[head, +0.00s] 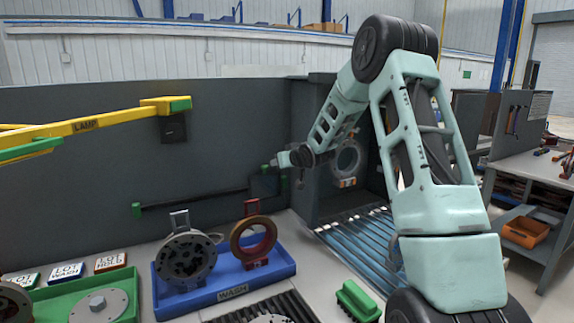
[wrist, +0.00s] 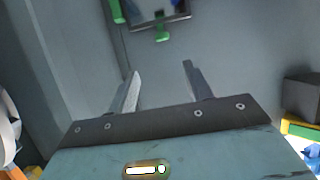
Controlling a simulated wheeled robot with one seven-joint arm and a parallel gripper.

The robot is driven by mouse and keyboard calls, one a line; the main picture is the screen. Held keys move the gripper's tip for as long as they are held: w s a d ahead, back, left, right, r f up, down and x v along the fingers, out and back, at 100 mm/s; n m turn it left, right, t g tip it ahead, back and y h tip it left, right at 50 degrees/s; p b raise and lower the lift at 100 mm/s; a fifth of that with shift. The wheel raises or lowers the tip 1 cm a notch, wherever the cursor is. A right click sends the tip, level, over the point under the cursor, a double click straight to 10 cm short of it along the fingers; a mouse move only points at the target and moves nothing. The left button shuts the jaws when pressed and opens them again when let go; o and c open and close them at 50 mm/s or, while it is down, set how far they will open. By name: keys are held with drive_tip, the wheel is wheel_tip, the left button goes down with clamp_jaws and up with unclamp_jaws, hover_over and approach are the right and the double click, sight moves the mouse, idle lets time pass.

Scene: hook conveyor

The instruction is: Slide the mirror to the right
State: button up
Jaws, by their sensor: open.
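The mirror (head: 266,184) is a small dark panel with green tabs, at the right end of a dark horizontal rail (head: 195,199) on the grey wall. My arm's end partly covers that area in the head view. In the wrist view the mirror (wrist: 158,10) shows at the top edge, cut off, with a green tab (wrist: 162,37) below it. My gripper (wrist: 159,76) is open, with nothing between its fingers. The mirror is beyond the fingertips, with a visible gap. In the head view my gripper (head: 275,163) is small and close to the mirror; contact cannot be told there.
A yellow lamp arm (head: 100,122) reaches in from the left. A blue WASH tray (head: 225,288) with round metal parts stands below the rail. A dark cabinet (head: 303,130) and a blue slatted conveyor (head: 350,243) lie to the right. A green tray (head: 45,305) is at front left.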

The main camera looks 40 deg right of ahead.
drive_tip(key=shift+v, duration=1.05)
